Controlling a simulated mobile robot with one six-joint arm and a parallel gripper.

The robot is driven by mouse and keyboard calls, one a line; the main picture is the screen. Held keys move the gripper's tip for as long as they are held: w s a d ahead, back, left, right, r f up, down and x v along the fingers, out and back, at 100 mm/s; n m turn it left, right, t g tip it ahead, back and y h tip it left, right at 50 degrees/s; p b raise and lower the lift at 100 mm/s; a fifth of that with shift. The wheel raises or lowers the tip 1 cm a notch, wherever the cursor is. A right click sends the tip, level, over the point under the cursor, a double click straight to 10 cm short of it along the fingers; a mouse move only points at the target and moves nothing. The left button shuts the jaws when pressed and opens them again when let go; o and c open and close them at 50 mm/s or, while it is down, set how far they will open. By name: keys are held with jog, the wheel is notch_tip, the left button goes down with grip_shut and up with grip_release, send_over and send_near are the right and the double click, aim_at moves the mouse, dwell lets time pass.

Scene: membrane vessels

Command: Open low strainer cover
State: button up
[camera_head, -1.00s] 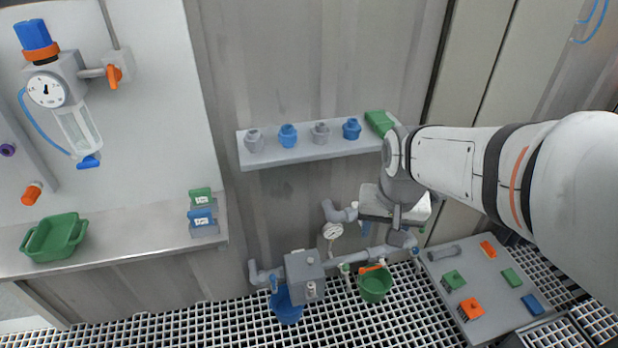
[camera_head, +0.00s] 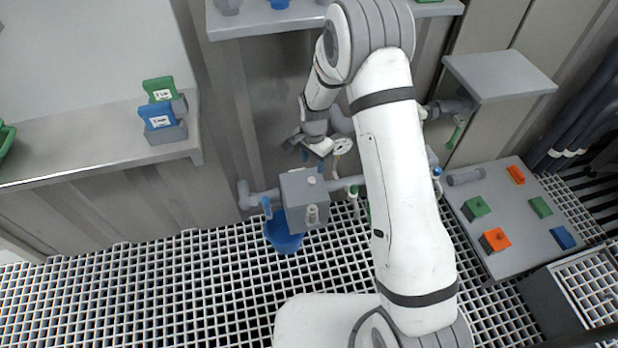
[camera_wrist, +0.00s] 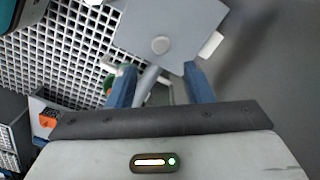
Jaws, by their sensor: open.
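The low strainer is a grey box (camera_head: 305,203) on the low pipe near the wall. Its flat cover (camera_head: 297,184) lies closed on top, with a small round knob. In the wrist view the cover (camera_wrist: 185,25) is a grey plate with a pale round knob (camera_wrist: 160,45), just ahead of the fingers. My gripper (camera_head: 308,153) is above and slightly behind the box in the head view. In the wrist view my gripper (camera_wrist: 160,68) has its two blue fingers apart, with nothing between them. Contact with the cover cannot be told.
A blue bucket (camera_head: 284,236) stands under the box on the grating. A gauge (camera_head: 343,146) and pipe lie just right of my gripper. A shelf (camera_head: 262,24) juts out above. A grey board (camera_head: 510,225) with coloured blocks is at right. Grating at left is clear.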

aim_at(312, 179)
notch_tip(312, 179, down, 8)
jog(key=shift+a+r+b, duration=0.1)
jog(key=shift+a+b, duration=0.05)
jog(key=shift+b, duration=1)
jog(key=shift+c, duration=0.4)
grip_shut()
